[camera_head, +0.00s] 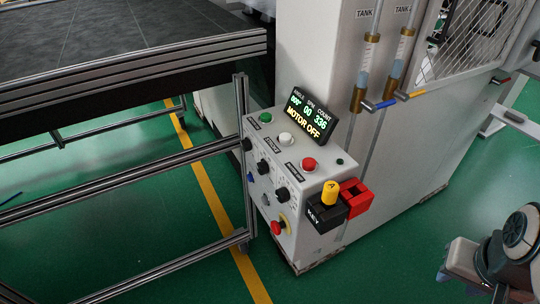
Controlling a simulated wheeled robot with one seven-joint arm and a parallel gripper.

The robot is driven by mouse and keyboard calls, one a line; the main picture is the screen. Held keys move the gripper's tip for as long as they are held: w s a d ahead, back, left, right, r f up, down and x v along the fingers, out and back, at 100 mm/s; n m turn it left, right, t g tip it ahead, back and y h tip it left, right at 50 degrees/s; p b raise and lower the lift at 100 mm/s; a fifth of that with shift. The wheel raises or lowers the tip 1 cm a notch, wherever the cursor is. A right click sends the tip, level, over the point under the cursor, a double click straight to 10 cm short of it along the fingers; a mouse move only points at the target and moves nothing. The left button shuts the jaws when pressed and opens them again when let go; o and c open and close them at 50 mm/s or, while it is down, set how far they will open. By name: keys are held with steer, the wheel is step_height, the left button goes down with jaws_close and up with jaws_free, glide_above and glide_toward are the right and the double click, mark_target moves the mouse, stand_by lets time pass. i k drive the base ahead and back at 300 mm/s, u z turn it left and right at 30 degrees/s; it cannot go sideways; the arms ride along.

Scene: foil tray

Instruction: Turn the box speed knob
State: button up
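The grey control box (300,240) stands at the centre, against the white machine cabinet. Three black knobs sit in a slanting row on its front face: an upper one (247,144), a middle one (263,167) and a lower one (282,194). Their labels are too small to read, so I cannot tell which is the speed knob. The display (311,116) on the box reads "MOTOR OFF", with 00 and 336 above. Part of my arm (505,250) shows at the lower right, well apart from the box. I see no gripper fingers.
The box top has green, white and red (308,164) buttons. A red emergency button (278,227) is low on the front. A yellow key switch (330,193) and red block (355,197) stick out right. A metal rail frame (243,150) stands close left. Green floor is open between box and arm.

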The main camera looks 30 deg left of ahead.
mark_target(262, 167)
steer(key=u, duration=0.55)
steer(key=i, duration=0.25)
steer(key=u, duration=2.35)
steer(key=i, duration=0.6)
steer(key=z, duration=1.55)
